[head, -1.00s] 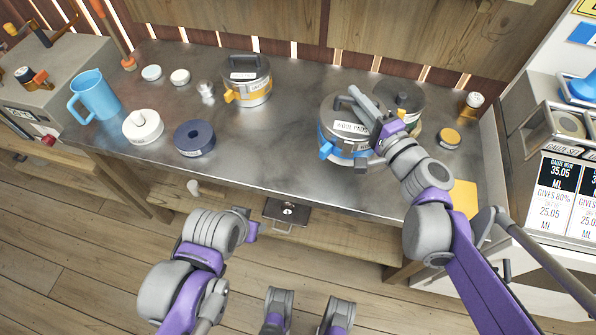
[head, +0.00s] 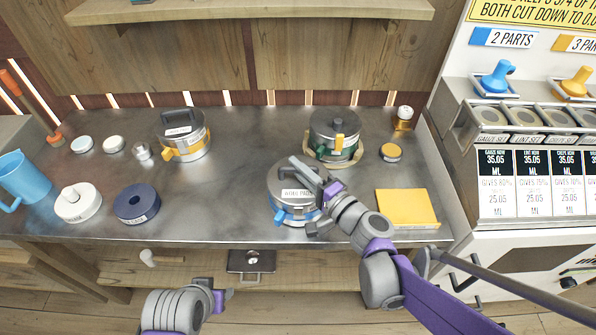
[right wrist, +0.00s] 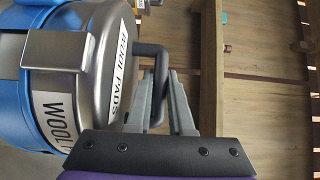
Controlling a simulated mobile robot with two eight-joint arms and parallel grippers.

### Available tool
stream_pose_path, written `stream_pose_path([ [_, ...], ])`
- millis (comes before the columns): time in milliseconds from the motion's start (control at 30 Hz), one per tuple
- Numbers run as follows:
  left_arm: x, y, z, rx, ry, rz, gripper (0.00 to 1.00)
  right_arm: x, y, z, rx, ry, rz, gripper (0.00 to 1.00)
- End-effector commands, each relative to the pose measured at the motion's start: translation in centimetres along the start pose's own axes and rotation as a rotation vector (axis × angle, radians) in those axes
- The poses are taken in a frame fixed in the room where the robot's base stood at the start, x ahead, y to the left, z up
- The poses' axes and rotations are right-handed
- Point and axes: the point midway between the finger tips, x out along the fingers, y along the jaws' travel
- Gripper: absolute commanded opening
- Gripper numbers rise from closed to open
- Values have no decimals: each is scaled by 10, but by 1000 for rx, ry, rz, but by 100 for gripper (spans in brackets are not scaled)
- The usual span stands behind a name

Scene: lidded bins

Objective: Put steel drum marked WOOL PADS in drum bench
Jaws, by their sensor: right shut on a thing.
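The steel drum marked WOOL PADS (head: 286,181) has a blue band and a blue clip, and it stands out over the front middle-right of the metal-topped bench (head: 225,190). My right gripper (head: 309,171) is shut on the dark handle of its lid. In the right wrist view, the fingers (right wrist: 165,98) close around that handle, beside the drum (right wrist: 100,50) and its WOOL PADS label. I cannot tell whether the drum's base touches the bench. My left gripper (head: 222,297) is low in front of the bench, apart from everything; its jaw opening is unclear.
A green-banded drum (head: 334,125) stands just behind, and a yellow-banded drum (head: 181,133) stands back left. A dispenser cabinet (head: 520,180) stands right.

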Motion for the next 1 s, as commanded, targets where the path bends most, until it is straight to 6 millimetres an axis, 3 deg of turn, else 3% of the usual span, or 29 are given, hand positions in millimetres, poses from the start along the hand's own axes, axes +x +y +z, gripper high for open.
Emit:
stream_pose_path([
  [400,4,0,2,0,-1,0,50,0,8,0,1,-1,-1,0],
  [433,4,0,2,0,-1,0,50,0,8,0,0,0,0,23],
  [600,3,0,2,0,-1,0,50,0,7,0,0,0,0,50],
  [867,1,0,0,0,0,0,50,0,4,0,-1,0,0,50],
  [1000,0,0,0,0,0,0,50,-17,4,-1,-2,3,0,50],
])
